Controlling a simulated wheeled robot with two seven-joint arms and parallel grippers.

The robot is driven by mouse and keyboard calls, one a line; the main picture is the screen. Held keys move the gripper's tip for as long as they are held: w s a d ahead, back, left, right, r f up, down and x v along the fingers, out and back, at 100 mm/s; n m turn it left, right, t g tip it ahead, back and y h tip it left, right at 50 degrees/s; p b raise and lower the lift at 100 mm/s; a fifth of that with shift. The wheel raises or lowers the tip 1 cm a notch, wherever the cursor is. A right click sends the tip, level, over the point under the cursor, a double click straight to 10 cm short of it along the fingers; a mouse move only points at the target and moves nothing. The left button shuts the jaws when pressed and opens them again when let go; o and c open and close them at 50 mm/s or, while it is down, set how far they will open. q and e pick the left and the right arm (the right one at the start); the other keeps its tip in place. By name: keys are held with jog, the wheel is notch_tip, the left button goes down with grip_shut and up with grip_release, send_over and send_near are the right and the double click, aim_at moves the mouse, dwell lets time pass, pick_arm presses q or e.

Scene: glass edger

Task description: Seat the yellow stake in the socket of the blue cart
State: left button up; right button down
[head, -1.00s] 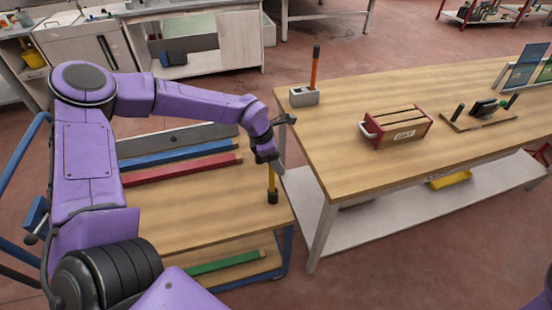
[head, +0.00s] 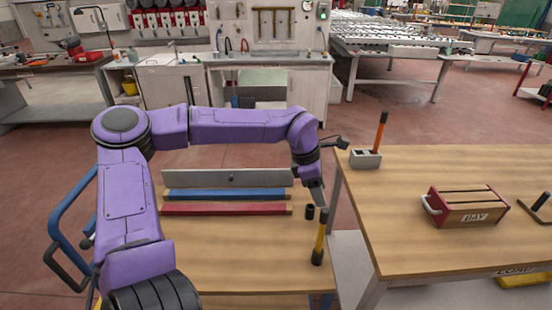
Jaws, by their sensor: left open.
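The yellow stake (head: 320,238) has a black upper end and stands nearly upright at the right end of the cart's wooden deck. Its lower end is in a black, cup-like socket (head: 317,258); how deep it sits cannot be told. The blue cart (head: 238,262) has a wooden deck and a blue tube handle at the left. A second black socket (head: 309,212) stands behind the stake and looks empty. My left gripper (head: 318,198) is open, pointing down just above and behind the stake's top, seemingly apart from it. My right gripper is out of view.
Blue (head: 226,193), red (head: 226,209) and grey (head: 228,177) bars lie along the cart's back. The wooden table (head: 400,220) at right holds a grey block (head: 365,159) with an orange stake (head: 381,132) and a red-ended crate (head: 470,207). The deck's front is clear.

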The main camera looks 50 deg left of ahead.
pick_arm(q)
jog(key=s+f+m+y, duration=0.3)
jog(key=s+f+m, duration=0.1)
jog(key=f, duration=0.4)
jog(key=s+a+f+m+y, duration=0.1)
jog(key=s+f+m+y, duration=0.2)
jog(key=s+f, duration=0.2)
jog(key=s+f+m+y, duration=0.4)
jog(key=s+f, duration=0.1)
jog(key=f, duration=0.6)
jog(key=shift+s+a+f+m, duration=0.25)
jog(key=shift+a+f+m, duration=0.05)
jog(key=shift+a+f, duration=0.05)
jog(key=s+d+f+m+h, duration=0.2)
jog(key=s+d+f+m, duration=0.15)
jog(key=s, duration=0.35)
jog(key=s+d+f+m+h, duration=0.2)
jog(key=s+f+m, duration=0.15)
jog(key=s, duration=0.35)
jog(key=shift+m+t, duration=0.3)
jog(key=shift+m, duration=0.1)
notch_tip(320, 180, down, 5)
jog(key=b, duration=0.6)
jog(key=shift+w+f, duration=0.1)
